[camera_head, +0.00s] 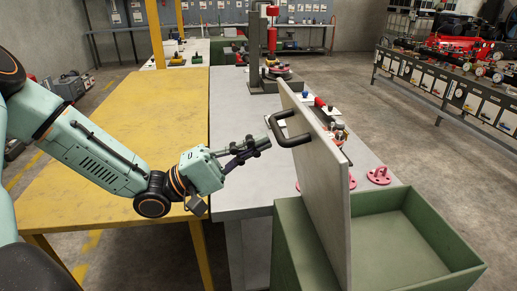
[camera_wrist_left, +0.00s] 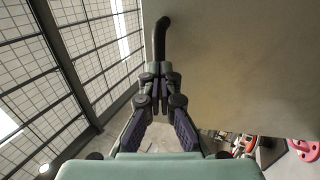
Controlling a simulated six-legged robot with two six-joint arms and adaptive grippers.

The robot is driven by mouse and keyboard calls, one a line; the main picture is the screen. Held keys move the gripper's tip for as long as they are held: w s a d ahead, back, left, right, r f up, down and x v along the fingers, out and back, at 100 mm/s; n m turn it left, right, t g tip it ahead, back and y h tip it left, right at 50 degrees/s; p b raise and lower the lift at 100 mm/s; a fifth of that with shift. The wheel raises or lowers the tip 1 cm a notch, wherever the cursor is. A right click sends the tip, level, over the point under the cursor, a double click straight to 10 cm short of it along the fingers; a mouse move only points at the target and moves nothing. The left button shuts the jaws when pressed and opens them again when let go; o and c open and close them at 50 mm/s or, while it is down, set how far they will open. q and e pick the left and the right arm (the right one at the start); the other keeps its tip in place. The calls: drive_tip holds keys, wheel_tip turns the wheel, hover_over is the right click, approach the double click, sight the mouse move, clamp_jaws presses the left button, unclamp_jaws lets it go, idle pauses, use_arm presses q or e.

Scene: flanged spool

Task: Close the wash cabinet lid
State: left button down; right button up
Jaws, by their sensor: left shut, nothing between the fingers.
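The wash cabinet (camera_head: 292,238) is a green open-topped box at the lower right of the head view. Its grey lid (camera_head: 322,185) stands open, nearly upright, with a black bar handle (camera_head: 290,132) near its top edge. The lid face (camera_wrist_left: 240,60) and handle (camera_wrist_left: 160,38) also show in the left wrist view. My left gripper (camera_head: 264,144) is shut and empty, pointing at the lid just left of and slightly below the handle. Its closed fingers (camera_wrist_left: 163,75) line up with the handle in the wrist view. Contact cannot be told. My right gripper is out of view.
A grey table (camera_head: 236,190) stands behind the cabinet, with pink parts (camera_head: 378,175) and tools behind the lid. A yellow table (camera_head: 140,100) lies under my left arm. A red and black stand (camera_head: 271,45) rises at the far end. The floor at right is clear.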

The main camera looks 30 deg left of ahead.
use_arm(q)
drive_tip(key=shift+w+d+r, duration=0.15)
drive_tip(key=shift+w+d, duration=0.1)
drive_tip(key=shift+d, duration=0.05)
drive_tip(key=shift+r, duration=0.15)
